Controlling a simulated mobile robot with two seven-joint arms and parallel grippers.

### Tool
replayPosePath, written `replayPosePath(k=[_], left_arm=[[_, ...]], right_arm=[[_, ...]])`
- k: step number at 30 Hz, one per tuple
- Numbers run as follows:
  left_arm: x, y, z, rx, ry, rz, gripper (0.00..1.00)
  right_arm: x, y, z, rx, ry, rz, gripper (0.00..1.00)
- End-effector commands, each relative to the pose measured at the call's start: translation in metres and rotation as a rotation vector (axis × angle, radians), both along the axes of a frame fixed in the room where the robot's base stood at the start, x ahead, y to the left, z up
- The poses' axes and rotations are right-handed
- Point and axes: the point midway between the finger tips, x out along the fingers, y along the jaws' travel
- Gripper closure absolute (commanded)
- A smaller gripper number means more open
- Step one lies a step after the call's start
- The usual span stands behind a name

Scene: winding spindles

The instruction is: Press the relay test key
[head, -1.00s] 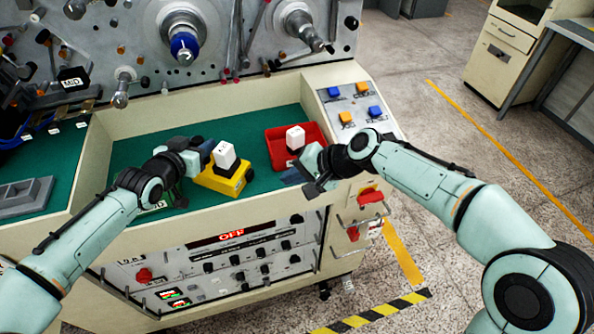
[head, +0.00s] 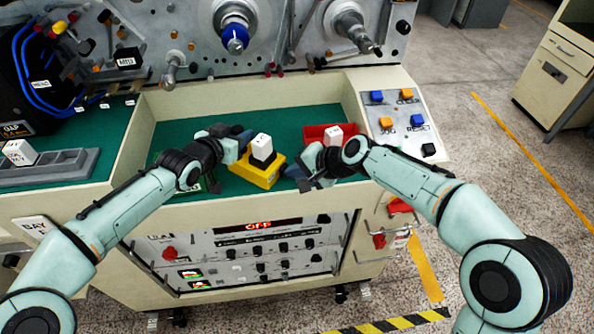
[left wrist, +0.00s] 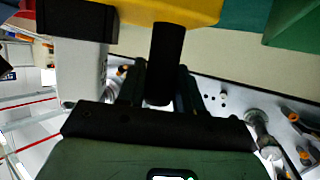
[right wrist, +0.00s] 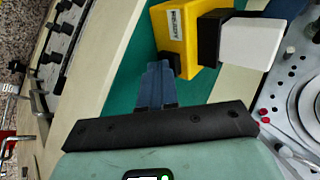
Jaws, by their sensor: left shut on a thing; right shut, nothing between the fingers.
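The yellow relay fixture (head: 258,177) sits on the green bench floor; its label shows in the right wrist view (right wrist: 172,22). A white relay (head: 261,147) stands upright on its black socket, also seen in the right wrist view (right wrist: 247,43). My left gripper (head: 241,143) is at the fixture's left. In the left wrist view it is shut on a black post (left wrist: 167,55) that meets the yellow body; I cannot tell if this post is the test key. My right gripper (head: 303,180), in the right wrist view (right wrist: 157,72), is shut and empty, just right of the fixture.
A red tray (head: 312,131) holding another white block (head: 333,133) lies behind my right gripper. A button panel (head: 405,115) is at the right. The front display (head: 258,225) reads OFF. Spindles (head: 235,38) line the back wall. A grey rack (head: 60,168) stands at left.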

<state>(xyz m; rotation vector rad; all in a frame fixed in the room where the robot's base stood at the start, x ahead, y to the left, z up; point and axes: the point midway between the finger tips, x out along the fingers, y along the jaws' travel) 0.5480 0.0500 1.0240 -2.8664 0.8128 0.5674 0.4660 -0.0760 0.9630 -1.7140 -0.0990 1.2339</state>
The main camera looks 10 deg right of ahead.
Motion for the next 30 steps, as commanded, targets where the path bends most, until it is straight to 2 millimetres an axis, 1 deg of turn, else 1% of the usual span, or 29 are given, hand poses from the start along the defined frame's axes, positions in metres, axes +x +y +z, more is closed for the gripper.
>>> replayPosePath(k=[1, 3, 5, 13, 16, 20, 23, 24, 27, 30], left_arm=[[-0.001, -0.001, -0.003, 0.002, 0.007, -0.002, 1.0], [-0.001, -0.001, -0.003, 0.002, 0.007, -0.002, 1.0], [-0.001, -0.001, -0.003, 0.003, 0.007, -0.003, 1.0], [-0.002, -0.005, -0.003, 0.0, 0.007, -0.01, 1.0], [-0.003, -0.006, -0.002, -0.002, 0.007, -0.012, 1.0], [-0.003, -0.007, -0.002, -0.003, 0.008, -0.012, 1.0], [-0.003, -0.006, -0.003, -0.003, 0.008, -0.011, 1.0], [-0.003, -0.005, -0.003, -0.002, 0.009, -0.01, 1.0], [-0.002, -0.004, -0.003, -0.001, 0.008, -0.009, 1.0], [-0.002, -0.004, -0.003, 0.0, 0.008, -0.008, 1.0]], right_arm=[[0.003, 0.004, 0.0, 0.0, -0.001, 0.002, 1.0], [0.009, 0.011, -0.001, 0.0, 0.0, 0.003, 1.0], [0.012, 0.014, 0.0, 0.0, -0.001, 0.002, 1.0], [0.011, 0.016, 0.0, 0.003, -0.001, 0.004, 1.0], [0.009, 0.014, 0.001, 0.004, -0.001, 0.004, 1.0], [-0.002, 0.0, 0.001, 0.002, -0.001, 0.001, 1.0], [-0.015, -0.018, 0.001, -0.002, 0.0, -0.004, 1.0], [-0.02, -0.025, 0.005, -0.002, -0.004, -0.005, 1.0], [-0.031, -0.038, 0.024, -0.003, -0.007, -0.004, 1.0], [-0.042, -0.051, 0.038, -0.004, -0.006, -0.006, 1.0]])
